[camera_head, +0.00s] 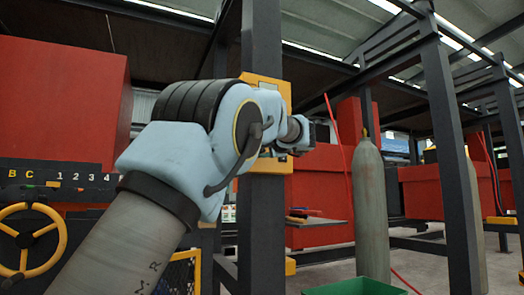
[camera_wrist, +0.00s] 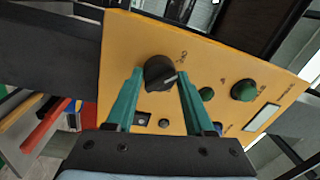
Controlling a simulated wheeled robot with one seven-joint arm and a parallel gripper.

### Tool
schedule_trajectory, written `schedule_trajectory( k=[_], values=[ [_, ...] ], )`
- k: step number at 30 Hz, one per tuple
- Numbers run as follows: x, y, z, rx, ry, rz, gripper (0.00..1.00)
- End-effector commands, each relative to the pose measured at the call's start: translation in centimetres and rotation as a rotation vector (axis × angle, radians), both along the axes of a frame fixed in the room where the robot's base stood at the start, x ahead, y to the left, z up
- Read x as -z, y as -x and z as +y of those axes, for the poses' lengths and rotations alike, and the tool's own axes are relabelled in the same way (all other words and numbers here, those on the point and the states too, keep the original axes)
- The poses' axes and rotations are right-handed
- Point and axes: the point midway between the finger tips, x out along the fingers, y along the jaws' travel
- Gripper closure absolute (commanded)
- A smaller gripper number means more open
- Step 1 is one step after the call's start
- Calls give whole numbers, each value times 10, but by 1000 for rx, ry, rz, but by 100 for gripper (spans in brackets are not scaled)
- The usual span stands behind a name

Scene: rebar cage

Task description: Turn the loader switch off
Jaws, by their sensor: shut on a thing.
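The loader switch is a black rotary knob (camera_wrist: 158,70) on a yellow control panel (camera_wrist: 125,45). In the wrist view its pale pointer mark aims to the right, slightly down. Small lettering beside the knob is too small to read surely. My gripper (camera_wrist: 161,74) has one green finger on each side of the knob and is shut on it. In the head view the yellow panel (camera_head: 280,89) is fixed to a dark post, and my arm hides much of it. The knob cannot be seen there.
Green round buttons (camera_wrist: 243,90) sit right of the knob on the panel. A dark post (camera_head: 261,240) stands below the panel. A grey gas cylinder (camera_head: 370,210) stands to the right. A yellow handwheel (camera_head: 32,238) is at the far left. A green box (camera_head: 352,287) is low in front.

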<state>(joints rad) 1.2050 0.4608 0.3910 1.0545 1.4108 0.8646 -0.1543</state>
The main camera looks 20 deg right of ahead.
Motion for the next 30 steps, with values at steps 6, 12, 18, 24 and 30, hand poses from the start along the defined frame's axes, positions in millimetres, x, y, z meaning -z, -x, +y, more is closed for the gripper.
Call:
schedule_trajectory(
  k=[6,12,18,24,30],
  values=[
    [3,-1,0,-1,0,3,100],
    [2,-1,0,-1,0,2,31],
    [1,0,0,-1,0,1,18],
    [1,2,0,0,0,1,18],
    [3,27,-1,3,1,0,18]
  ],
)
